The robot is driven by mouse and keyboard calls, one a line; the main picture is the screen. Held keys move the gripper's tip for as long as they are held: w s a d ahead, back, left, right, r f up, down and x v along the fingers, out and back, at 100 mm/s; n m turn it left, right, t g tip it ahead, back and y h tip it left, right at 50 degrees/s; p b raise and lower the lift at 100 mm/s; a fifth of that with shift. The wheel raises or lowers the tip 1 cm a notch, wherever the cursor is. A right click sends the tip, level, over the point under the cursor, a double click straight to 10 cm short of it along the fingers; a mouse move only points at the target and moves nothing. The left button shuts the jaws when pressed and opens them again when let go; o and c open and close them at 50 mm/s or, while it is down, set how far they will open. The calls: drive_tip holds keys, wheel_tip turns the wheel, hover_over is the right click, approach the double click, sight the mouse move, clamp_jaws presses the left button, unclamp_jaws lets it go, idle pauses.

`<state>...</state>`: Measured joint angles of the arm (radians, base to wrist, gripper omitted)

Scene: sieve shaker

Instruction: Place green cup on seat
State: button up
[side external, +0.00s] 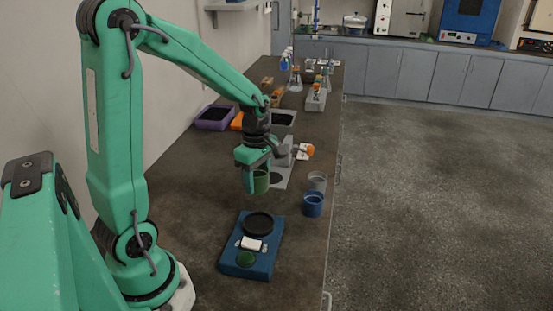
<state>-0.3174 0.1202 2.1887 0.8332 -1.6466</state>
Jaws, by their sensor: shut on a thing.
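My gripper (256,172) points down above the bench, shut on the green cup (261,183). The cup hangs upright in the jaws; its upper part is partly hidden by them. A blue shaker base (232,262) lies below and nearer the camera. It carries a round black seat (258,222), a small white block and a dark green knob. The cup is beyond the seat, in front of a grey plate. I cannot tell its exact height above the bench.
A grey cup (318,181) and a blue cup (313,206) stand at the right bench edge. A grey plate (283,180) with a dark round spot lies behind the green cup. A purple tray (214,118), an orange tray and flasks are farther back. The left front bench is clear.

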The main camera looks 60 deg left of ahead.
idle(0.6)
drive_tip(key=m, duration=0.1)
drive_tip(key=w+d+m, duration=0.1)
drive_tip(key=shift+w+r+m, duration=0.1)
drive_tip(key=shift+r+m, duration=0.2)
drive_tip(key=shift+r, duration=0.1)
drive_tip(key=w+d+r+m, duration=0.3)
drive_tip(key=d+m, duration=0.1)
drive_tip(key=m, duration=0.6)
drive_tip(key=w+d+r+m, duration=0.3)
drive_tip(key=d+r+m, duration=0.1)
drive_tip(key=m, duration=0.5)
drive_tip(key=shift+w+d+m, duration=0.4)
drive_tip(key=shift+d, duration=0.4)
